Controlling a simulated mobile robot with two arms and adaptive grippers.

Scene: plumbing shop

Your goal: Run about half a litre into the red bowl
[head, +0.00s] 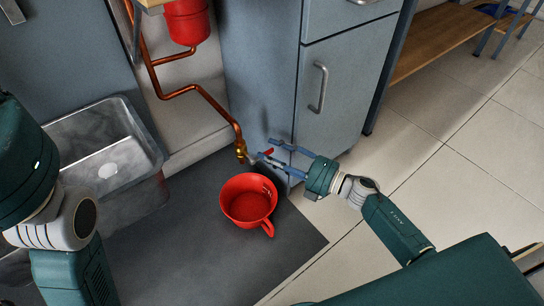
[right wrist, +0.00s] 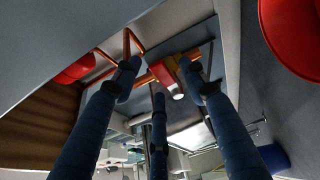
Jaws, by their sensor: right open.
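The red bowl (head: 240,207), with a side handle, stands upright on the dark floor mat, below and slightly right of the brass tap (head: 241,150). It also shows at the upper right of the right wrist view (right wrist: 292,38). The inside of the bowl looks plain red; I see no stream of water. The tap ends a copper pipe and has a red lever (head: 267,153). My right gripper (head: 266,153) is open around the lever, its fingers spread; in the right wrist view the red lever (right wrist: 160,72) shows between the fingertips. Contact cannot be told. My left gripper is out of view.
A metal sink basin (head: 105,150) stands at the left. A red vessel (head: 187,22) hangs at the top by the copper pipe (head: 205,95). A grey cabinet (head: 335,100) stands just behind the tap. The tiled floor (head: 440,150) at the right is clear.

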